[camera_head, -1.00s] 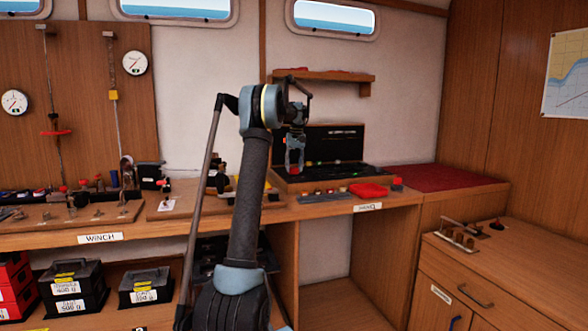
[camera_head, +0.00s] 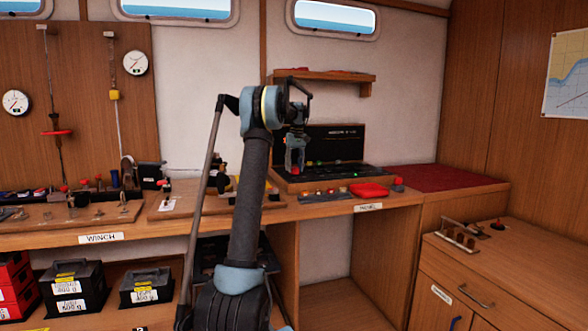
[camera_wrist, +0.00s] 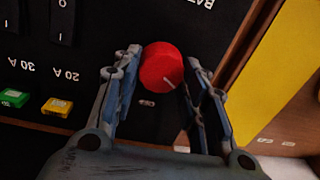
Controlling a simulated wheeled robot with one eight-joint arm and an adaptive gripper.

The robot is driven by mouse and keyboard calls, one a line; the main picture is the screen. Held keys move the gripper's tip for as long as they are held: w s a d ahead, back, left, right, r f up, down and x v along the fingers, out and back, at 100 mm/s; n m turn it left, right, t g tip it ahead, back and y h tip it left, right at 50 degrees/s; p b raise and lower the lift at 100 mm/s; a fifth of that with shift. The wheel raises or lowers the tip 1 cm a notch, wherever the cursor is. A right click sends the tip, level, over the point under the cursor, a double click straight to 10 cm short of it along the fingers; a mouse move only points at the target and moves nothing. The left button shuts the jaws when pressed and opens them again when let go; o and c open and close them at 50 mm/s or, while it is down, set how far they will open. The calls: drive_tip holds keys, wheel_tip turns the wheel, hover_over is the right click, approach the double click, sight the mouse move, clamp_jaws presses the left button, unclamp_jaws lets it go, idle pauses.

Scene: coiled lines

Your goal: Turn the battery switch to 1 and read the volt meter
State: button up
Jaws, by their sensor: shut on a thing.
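The battery switch is a round red knob (camera_wrist: 162,68) on a black panel (camera_wrist: 62,115), next to lettering starting "BAT" that is upside down in the wrist view. My gripper (camera_wrist: 165,80) has its two fingers on either side of the knob, shut on it. A short white mark on the knob points toward the lower right there; its number cannot be read. In the head view my gripper (camera_head: 295,166) reaches down to the panel (camera_head: 335,173) at the workbench's back. No volt meter can be made out with certainty.
An upright black board (camera_head: 335,143) stands behind the panel. Green and yellow buttons (camera_wrist: 57,106) lie left of the knob in the wrist view. A red dish (camera_head: 369,190) sits at the bench front. Two dial gauges (camera_head: 135,62) hang on the left wall board.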

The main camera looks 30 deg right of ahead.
drive_tip(key=o, duration=1.1)
drive_tip(key=shift+r, duration=0.2)
drive_tip(key=r, duration=1.1)
drive_tip(key=shift+d+r, duration=0.3)
drive_tip(key=shift+d, duration=0.05)
